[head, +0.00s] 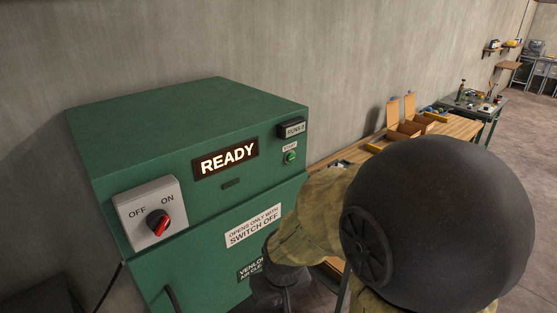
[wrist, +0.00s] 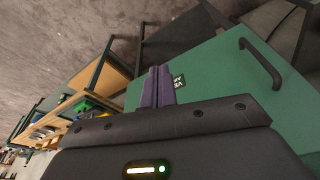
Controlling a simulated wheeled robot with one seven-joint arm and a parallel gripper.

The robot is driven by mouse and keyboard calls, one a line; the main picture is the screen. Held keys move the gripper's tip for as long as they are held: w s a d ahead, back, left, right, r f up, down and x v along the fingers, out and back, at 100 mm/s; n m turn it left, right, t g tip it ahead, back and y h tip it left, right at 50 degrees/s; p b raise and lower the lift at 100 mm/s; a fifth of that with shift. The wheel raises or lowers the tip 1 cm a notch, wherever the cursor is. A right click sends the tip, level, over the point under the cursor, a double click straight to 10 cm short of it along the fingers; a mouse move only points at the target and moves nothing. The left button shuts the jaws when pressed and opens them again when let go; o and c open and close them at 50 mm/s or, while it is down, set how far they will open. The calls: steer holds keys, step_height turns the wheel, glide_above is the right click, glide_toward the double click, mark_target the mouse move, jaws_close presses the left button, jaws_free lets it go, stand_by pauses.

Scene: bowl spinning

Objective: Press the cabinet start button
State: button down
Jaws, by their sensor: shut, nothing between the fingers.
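The green cabinet (head: 185,130) stands against the wall in the head view. Its small round green start button (head: 290,158) is at the upper right of the front, under a small white label. A lit display (head: 226,158) reads READY. At the left of the front is an OFF/ON switch with a red and black knob (head: 159,223). My gripper (wrist: 157,70) is shut and empty in front of the cabinet's lower front, below the button and apart from it. In the head view my arm hides part of the gripper, and the fingertips cannot be made out.
A cabinet handle (wrist: 262,62) shows in the wrist view. A sign (head: 253,226) reads OPENS ONLY WITH SWITCH OFF. A wooden workbench (head: 455,127) with boxes stands right of the cabinet along the wall. Open floor lies at the far right.

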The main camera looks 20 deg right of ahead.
steer(key=shift+w, duration=0.15)
steer(key=w+d+r+m+t+y+b, duration=0.25)
steer(key=w+d+m+y, duration=0.2)
steer(key=m, duration=0.65)
steer(key=w+d+r+m+t+y+b, duration=0.1)
steer(key=w+d+m+t+y+b, duration=0.4)
steer(key=m, duration=0.7)
steer(key=w+d+r+m+t+h+b, duration=0.1)
steer(key=w+d+r+m+t+h, duration=0.2)
steer(key=d+r+m+t, duration=0.4)
steer(key=w+d+r+m, duration=0.1)
steer(key=d+r+m, duration=0.1)
steer(key=d+r, duration=0.2)
steer(key=shift+d, duration=0.85)
